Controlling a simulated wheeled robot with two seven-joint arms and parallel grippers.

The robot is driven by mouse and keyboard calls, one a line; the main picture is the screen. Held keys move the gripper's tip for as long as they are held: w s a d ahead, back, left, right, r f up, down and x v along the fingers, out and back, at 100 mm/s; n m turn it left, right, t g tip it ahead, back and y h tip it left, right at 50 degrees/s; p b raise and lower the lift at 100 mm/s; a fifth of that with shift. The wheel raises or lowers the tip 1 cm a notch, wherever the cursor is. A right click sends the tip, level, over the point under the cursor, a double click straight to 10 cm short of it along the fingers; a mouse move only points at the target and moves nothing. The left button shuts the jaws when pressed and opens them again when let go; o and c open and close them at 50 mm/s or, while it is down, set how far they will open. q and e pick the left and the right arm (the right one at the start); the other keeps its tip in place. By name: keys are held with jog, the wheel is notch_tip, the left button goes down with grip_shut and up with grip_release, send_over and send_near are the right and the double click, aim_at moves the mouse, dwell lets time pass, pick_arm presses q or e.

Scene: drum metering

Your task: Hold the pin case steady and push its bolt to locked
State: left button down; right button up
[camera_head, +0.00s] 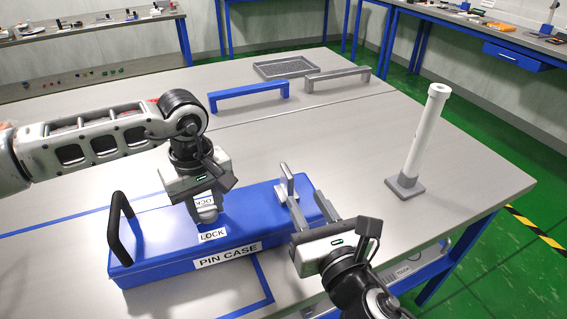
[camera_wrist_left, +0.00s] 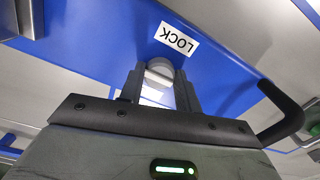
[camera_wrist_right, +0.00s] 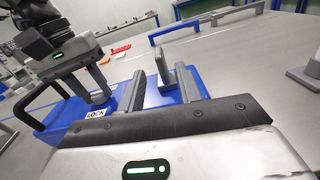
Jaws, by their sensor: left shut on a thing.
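The blue pin case (camera_head: 150,252) lies on the table with a black handle (camera_head: 122,225) at its left end and a PIN CASE label on its front. My left gripper (camera_head: 204,207) is over the top of the case, shut on a pale rounded bolt knob (camera_wrist_left: 160,68) beside the LOCK label (camera_head: 212,235). A second label, partly hidden, lies behind the knob. In the right wrist view the fingers (camera_wrist_right: 160,84) stand near the case; contact cannot be told.
A white post on a grey base (camera_head: 420,140) stands to the right. A blue bar handle (camera_head: 248,93), a grey bar handle (camera_head: 337,76) and a grey tray (camera_head: 284,67) are at the back. Blue tape lines mark the table around the case.

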aim_at(284, 164)
jog(key=shift+n, duration=0.4)
jog(key=x, duration=1.2)
jog(key=shift+s+a+f, duration=0.1)
jog(key=shift+a, duration=0.05)
